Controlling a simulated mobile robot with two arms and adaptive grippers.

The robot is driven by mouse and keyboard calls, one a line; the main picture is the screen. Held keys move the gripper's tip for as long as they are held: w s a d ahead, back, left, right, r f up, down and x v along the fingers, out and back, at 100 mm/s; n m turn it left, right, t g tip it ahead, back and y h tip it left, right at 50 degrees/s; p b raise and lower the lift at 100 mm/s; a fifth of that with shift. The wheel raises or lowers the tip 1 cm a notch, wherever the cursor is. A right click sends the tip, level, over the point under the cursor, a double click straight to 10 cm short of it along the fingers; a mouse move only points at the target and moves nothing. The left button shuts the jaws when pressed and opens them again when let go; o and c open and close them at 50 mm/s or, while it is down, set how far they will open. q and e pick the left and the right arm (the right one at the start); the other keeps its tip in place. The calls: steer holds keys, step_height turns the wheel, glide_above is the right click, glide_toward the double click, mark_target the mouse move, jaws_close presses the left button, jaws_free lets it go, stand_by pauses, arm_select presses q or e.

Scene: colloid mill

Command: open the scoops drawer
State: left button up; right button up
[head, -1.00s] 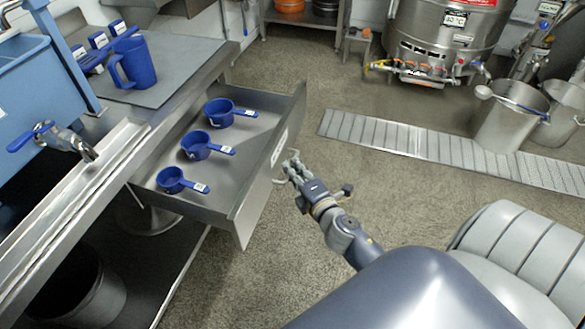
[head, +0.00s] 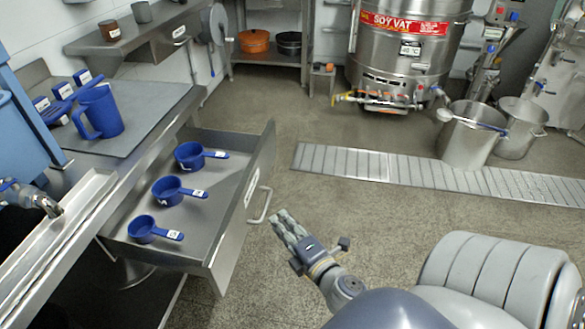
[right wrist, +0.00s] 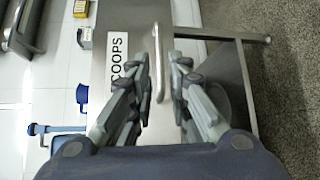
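The scoops drawer (head: 228,235) is pulled out from under the steel counter. Three blue measuring scoops, the middle one (head: 168,190) among them, lie in a row inside it. Its bar handle (head: 262,205) is on the front panel. In the right wrist view the drawer front (right wrist: 112,80) carries a "SCOOPS" label (right wrist: 122,60), and the handle (right wrist: 158,65) shows between the fingers. My right gripper (head: 280,218) is open and empty, just off the handle with a small gap. The right gripper (right wrist: 161,62) also shows spread in the wrist view.
The soy vat (head: 405,60) and a steel bucket (head: 470,135) stand at the back beyond a floor grate (head: 350,162). The floor beside the drawer is clear.

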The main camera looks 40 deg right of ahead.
steer(key=shift+s+a+r, duration=0.15)
steer(key=shift+s, duration=0.95)
steer(key=shift+s+a+r, duration=0.15)
steer(key=shift+s, duration=0.95)
